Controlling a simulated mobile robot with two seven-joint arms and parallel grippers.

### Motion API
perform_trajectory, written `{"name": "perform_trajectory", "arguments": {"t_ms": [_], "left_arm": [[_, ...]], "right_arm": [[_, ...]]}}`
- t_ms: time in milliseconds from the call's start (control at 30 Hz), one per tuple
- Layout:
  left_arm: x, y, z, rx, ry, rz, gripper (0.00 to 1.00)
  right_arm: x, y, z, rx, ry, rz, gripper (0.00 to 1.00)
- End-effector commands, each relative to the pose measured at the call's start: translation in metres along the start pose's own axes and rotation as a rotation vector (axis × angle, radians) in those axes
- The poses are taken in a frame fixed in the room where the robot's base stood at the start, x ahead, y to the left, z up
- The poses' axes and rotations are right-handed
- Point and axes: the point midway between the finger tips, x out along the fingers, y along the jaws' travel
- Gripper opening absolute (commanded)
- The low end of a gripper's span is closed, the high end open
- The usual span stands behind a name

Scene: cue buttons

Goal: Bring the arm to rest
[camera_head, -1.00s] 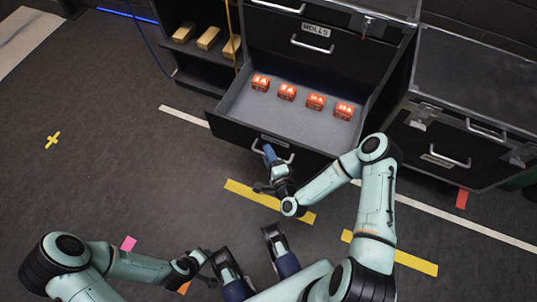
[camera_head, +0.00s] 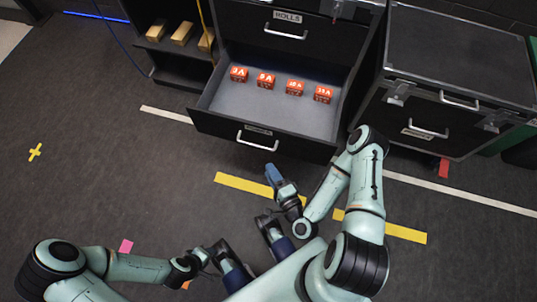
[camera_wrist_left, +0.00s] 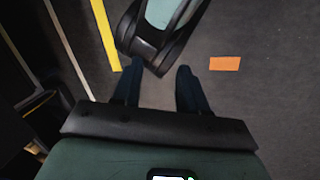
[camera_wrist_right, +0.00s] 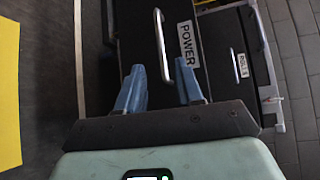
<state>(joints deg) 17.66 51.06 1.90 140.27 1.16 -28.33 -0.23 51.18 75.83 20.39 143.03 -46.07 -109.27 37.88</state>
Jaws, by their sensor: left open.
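My right gripper (camera_head: 273,175) is in front of the open drawer, below its handle (camera_head: 256,140) in the head view and apart from it. In the right wrist view its two blue fingers (camera_wrist_right: 160,68) are spread with nothing held between them. My right arm is bent at the elbow. My left gripper (camera_head: 205,254) is low beside my own base, its fingers hard to make out in the head view. In the left wrist view its dark fingers (camera_wrist_left: 159,70) are apart and empty, with part of my own body just beyond them.
The open drawer (camera_head: 217,95) holds several red-orange blocks (camera_head: 266,79) with lit labels. A black case (camera_head: 455,60) stands to its right, and a shelf with gold bars (camera_head: 181,34) to its left. The floor at left is clear, with tape marks.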

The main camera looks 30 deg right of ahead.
Motion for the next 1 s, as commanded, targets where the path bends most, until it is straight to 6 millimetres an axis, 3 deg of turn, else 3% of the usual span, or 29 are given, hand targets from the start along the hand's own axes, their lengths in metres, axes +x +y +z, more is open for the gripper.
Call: {"name": "perform_trajectory", "arguments": {"t_ms": [567, 767, 900, 1000], "left_arm": [[-0.002, 0.001, 0.000, 0.000, 0.000, 0.000, 0.43], [-0.036, 0.010, 0.011, 0.002, -0.028, 0.001, 0.43], [-0.071, 0.019, 0.022, 0.004, -0.069, -0.001, 0.43], [-0.093, 0.026, 0.030, 0.006, -0.099, -0.003, 0.43]], "right_arm": [[0.000, 0.000, 0.003, -0.013, -0.012, 0.011, 0.36], [-0.007, 0.007, 0.042, -0.238, -0.224, 0.226, 0.36], [-0.033, 0.025, 0.068, -0.509, -0.479, 0.500, 0.36], [-0.060, 0.031, 0.071, -0.675, -0.655, 0.694, 0.36]]}}
